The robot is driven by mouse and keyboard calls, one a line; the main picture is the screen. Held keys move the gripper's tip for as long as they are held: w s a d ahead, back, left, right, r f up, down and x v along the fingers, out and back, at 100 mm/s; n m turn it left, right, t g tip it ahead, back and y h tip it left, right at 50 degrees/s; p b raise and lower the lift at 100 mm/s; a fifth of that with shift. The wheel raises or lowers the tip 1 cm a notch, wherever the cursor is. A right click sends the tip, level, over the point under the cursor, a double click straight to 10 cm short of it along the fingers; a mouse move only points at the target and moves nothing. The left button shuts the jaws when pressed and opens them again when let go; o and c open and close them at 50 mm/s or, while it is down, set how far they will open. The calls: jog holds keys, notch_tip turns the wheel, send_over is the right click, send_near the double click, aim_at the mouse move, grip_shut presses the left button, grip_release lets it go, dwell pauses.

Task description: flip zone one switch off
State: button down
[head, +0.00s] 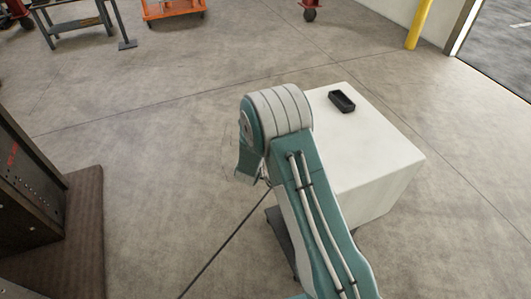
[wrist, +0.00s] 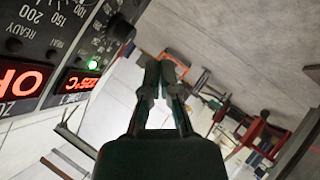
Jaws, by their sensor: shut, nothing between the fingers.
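In the wrist view a dark control panel (wrist: 50,40) fills the upper left, tilted in the picture. It has dial markings, a black knob or switch (wrist: 120,28), a lit green lamp (wrist: 93,65) and two red displays. One display (wrist: 82,84) seems to show a temperature in °C; the other (wrist: 18,82) is cut off by the frame edge. Zone labels under them are too small to read surely, so I cannot tell which switch is zone one. My gripper (wrist: 162,72) is shut and empty, to the right of and apart from the panel in the picture. The head view hides it behind my arm.
In the head view a white block (head: 385,165) carries a small black tray (head: 342,101), right of my arm. A dark brown cabinet (head: 28,190) stands at the left. An orange cart (head: 172,10) and a workbench (head: 75,22) are far back. Floor between is mostly clear.

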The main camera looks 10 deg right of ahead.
jog(key=shift+d, duration=0.1)
jog(key=s+d+f+x, duration=0.1)
jog(key=x, duration=1.1)
jog(key=shift+f, duration=0.55)
jog(key=shift+d, duration=0.1)
jog(key=shift+d+f+n+h, duration=0.2)
jog(key=shift+f+n+h, duration=0.1)
jog(key=shift+f+h, duration=0.1)
jog(key=shift+r, duration=0.1)
